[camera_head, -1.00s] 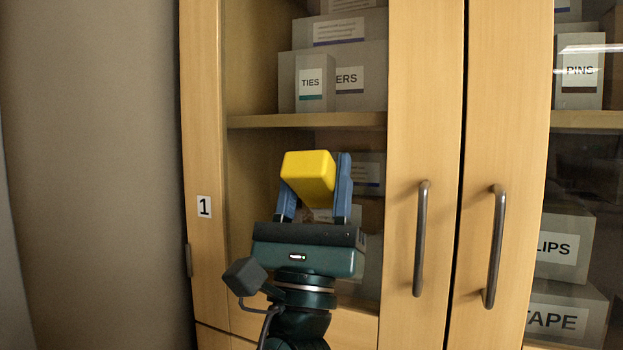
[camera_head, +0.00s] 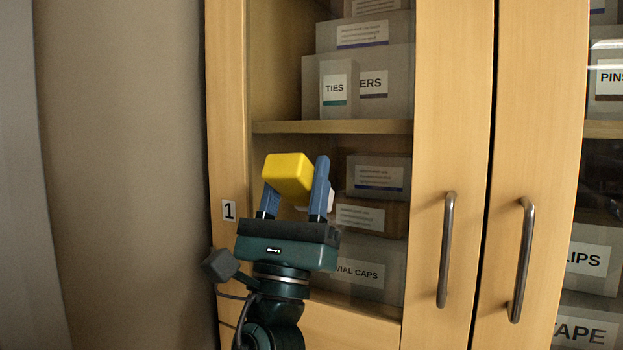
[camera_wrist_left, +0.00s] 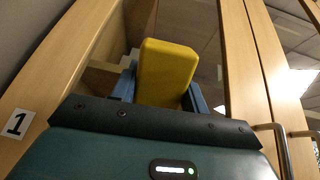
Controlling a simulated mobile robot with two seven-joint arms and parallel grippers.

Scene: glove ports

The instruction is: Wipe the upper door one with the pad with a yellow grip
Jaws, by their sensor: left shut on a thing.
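The upper door one (camera_head: 432,130) is a wooden frame with a glass pane and a grey bar handle. A label with "1" (camera_head: 229,210) sits on its left stile. My left gripper (camera_head: 297,187) is in front of the pane's lower left part, its blue fingers shut on the yellow grip of the pad (camera_head: 287,177). A small pale part shows beside the right finger; the rest of the pad is hidden. In the left wrist view the yellow grip (camera_wrist_left: 166,74) stands between the fingers. I cannot tell whether the pad touches the glass. My right gripper is not in view.
Behind the glass, labelled boxes (camera_head: 378,174) stand on shelves. The door's handle (camera_head: 446,250) and the neighbouring door's handle (camera_head: 521,260) stick out to the right. A bare wall (camera_head: 120,170) is on the left.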

